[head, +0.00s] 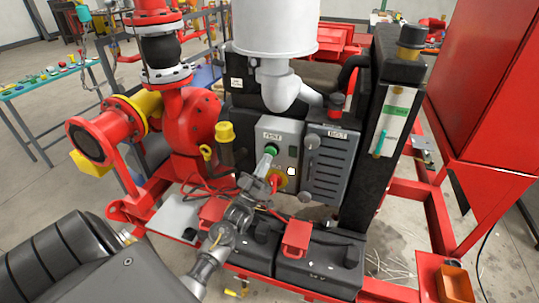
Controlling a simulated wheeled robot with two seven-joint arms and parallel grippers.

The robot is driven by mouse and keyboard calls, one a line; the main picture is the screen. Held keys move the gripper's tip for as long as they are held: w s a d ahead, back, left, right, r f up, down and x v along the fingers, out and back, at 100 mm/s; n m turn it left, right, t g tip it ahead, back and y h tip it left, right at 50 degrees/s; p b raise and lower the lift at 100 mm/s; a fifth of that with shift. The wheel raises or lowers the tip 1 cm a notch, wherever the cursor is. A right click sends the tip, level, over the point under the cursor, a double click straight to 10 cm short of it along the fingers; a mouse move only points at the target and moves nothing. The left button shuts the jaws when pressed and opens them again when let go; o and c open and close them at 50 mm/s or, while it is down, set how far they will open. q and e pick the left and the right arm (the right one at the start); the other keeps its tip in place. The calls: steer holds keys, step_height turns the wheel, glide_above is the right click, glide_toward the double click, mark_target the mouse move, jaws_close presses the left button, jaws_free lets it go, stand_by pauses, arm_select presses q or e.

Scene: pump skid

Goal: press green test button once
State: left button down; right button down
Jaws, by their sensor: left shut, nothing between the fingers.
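The green test button (271,149) is on the front of a grey control box (292,137), below a small white label. My left arm comes in from the lower left, and my left gripper (267,158) is shut and empty. Its fingertips are at the lower edge of the green button in the picture. I cannot tell whether they touch it or stand just in front of it. The gripper hides part of the box front. My right gripper is not in view.
A red and yellow rotary switch (278,181) sits just below the button, close to my left gripper. A slatted grey panel (333,168) is to the right. Black batteries with red covers (297,237) stand below. A red pump (195,122) is at left.

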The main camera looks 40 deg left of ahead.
arm_select(q)
steer(key=shift+w+a+b, duration=0.2)
steer(key=shift+w+b, duration=0.1)
steer(key=shift+w, duration=0.35)
stand_by(0.8)
steer(key=shift+s, duration=0.1)
steer(key=shift+s+d+p, duration=0.35)
steer(key=shift+s+p, duration=0.1)
steer(key=shift+s, duration=0.45)
steer(key=s, duration=0.1)
steer(key=s+d+p, duration=0.1)
steer(key=s, duration=0.1)
steer(key=s+p, duration=0.1)
steer(key=shift+s+d, duration=0.3)
steer(key=shift+s, duration=0.05)
stand_by(0.9)
